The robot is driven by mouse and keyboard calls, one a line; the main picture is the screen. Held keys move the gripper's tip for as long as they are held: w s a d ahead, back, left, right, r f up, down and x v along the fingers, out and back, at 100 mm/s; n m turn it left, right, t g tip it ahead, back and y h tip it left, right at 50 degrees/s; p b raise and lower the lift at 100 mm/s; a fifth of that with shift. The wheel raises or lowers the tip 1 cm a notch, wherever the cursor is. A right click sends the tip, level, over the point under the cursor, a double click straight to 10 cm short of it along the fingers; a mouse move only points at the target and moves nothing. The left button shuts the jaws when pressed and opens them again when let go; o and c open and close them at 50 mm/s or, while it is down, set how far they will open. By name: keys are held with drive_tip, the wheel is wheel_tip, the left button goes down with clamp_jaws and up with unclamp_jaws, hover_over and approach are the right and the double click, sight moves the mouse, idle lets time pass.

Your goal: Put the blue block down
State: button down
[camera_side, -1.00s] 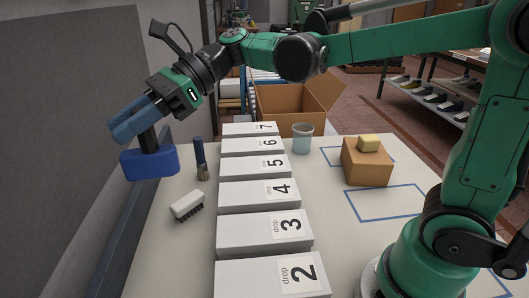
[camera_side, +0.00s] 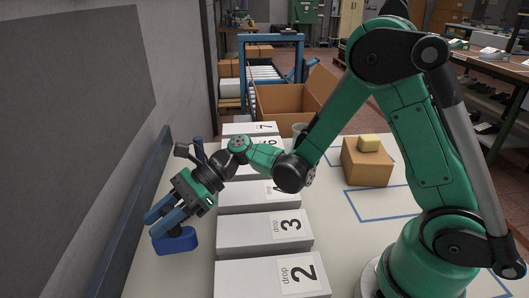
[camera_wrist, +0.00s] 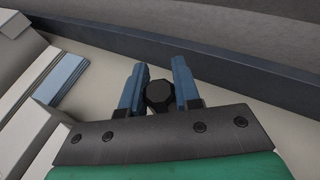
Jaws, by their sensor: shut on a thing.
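The blue block (camera_side: 176,242) has a blue base with a dark knob standing up from it. In the side view it is at the left of the table, beside the white boxes. My gripper (camera_side: 153,226) is shut on the knob, with its blue fingers just above the base. In the wrist view the dark knob (camera_wrist: 159,95) sits between the two fingers of my gripper (camera_wrist: 158,68), and the blue base is hidden. I cannot tell whether the base touches the table.
A row of numbered white boxes (camera_side: 262,234) runs just right of the block. A blue rail (camera_side: 135,215) and wall border the table's left edge. A blue-handled brush (camera_side: 198,149) is partly hidden behind my gripper.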

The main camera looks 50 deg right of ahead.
sight(168, 236)
drive_tip(key=shift+f, duration=1.65)
drive_tip(key=shift+f, duration=0.1)
drive_tip(key=c, duration=0.6)
unclamp_jaws()
